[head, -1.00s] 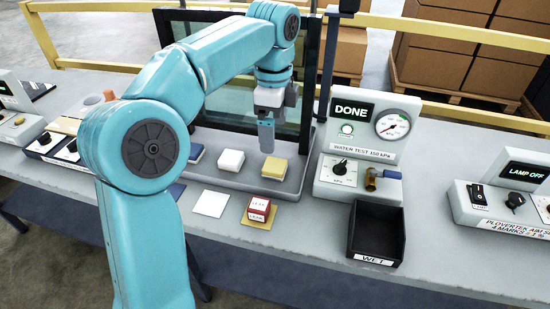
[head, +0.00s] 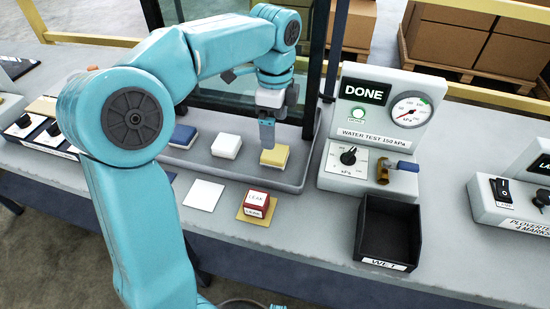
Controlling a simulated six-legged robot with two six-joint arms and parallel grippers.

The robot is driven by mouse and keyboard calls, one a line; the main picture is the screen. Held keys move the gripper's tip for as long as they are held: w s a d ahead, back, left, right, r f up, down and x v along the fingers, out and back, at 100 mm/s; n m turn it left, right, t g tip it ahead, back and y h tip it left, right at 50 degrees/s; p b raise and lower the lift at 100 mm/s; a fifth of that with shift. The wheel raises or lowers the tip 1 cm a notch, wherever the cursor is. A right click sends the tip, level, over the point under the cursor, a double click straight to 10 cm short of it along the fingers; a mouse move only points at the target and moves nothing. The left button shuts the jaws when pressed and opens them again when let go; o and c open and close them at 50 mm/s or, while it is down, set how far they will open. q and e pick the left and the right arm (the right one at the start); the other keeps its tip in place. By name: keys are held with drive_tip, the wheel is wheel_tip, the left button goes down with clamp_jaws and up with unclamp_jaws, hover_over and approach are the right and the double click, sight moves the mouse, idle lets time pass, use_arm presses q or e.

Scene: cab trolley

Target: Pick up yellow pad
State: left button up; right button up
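The yellow pad (head: 275,157) is a small block with a yellow top and pale sides. It sits on the grey tray (head: 245,177) at the tray's right part, beside the white pad (head: 226,146) and the blue pad (head: 183,136). My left gripper (head: 267,142) points down right at the yellow pad's back-left top edge. Its fingers show edge-on, so I cannot tell whether they are open or touching the pad. My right gripper is not in view.
A red and white block (head: 258,203) stands on a tan square in front of the tray, beside a white square (head: 204,195). A black WET bin (head: 388,233) and the DONE gauge unit (head: 385,115) stand to the right. A dark-framed glass panel (head: 225,100) rises behind the tray.

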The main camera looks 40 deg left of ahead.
sight(275, 152)
use_arm(q)
wheel_tip(275, 152, down, 3)
drive_tip(key=shift+r, duration=0.1)
drive_tip(key=f+b, duration=0.1)
drive_tip(key=f, duration=0.1)
drive_tip(key=f+b, duration=0.1)
drive_tip(key=f, duration=0.1)
drive_tip(key=shift+s+d, duration=0.2)
drive_tip(key=shift+f, duration=0.4)
drive_tip(key=shift+r, duration=0.1)
drive_tip(key=c, duration=1.2)
